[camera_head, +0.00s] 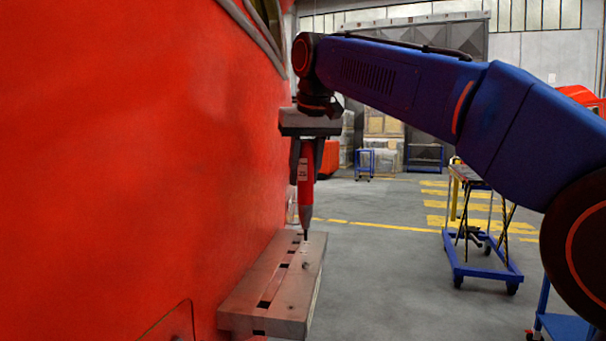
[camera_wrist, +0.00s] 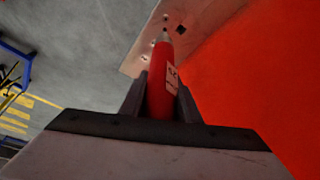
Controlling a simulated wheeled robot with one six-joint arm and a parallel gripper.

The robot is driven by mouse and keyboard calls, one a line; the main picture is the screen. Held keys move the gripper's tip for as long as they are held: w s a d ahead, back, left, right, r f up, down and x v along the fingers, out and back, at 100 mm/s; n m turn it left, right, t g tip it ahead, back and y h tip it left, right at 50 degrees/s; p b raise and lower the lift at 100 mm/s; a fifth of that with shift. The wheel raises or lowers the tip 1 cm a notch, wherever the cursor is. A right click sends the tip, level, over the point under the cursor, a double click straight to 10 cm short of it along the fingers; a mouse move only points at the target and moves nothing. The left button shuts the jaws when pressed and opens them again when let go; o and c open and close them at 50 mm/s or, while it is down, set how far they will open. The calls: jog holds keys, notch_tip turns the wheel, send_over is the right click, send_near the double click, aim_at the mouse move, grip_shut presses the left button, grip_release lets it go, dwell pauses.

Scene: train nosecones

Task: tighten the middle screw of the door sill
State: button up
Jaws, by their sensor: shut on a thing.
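My gripper (camera_head: 307,150) is shut on a red screwdriver (camera_head: 306,180) and holds it upright, tip down, over the door sill (camera_head: 262,292). The sill is a grey-brown slotted step fixed along the red train side. The screwdriver's tip meets or nearly meets the far part of the sill top; I cannot tell if it sits in a screw. In the wrist view, the red screwdriver (camera_wrist: 162,85) stands between the fingers of my gripper (camera_wrist: 162,95), its tip at the sill (camera_wrist: 150,55) close to small holes or screws. Which of them is the middle screw is unclear.
The red train wall (camera_head: 130,150) stands close on the left of my gripper. A blue trolley (camera_head: 483,265) stands on the floor to the right. The grey floor (camera_head: 385,290) between sill and trolley is clear. Blue carts and crates stand at the back.

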aim_at(304, 202)
jog(key=shift+f, duration=0.15)
jog(key=shift+f, duration=3.45)
dwell(2.1)
jog(key=shift+r, duration=0.15)
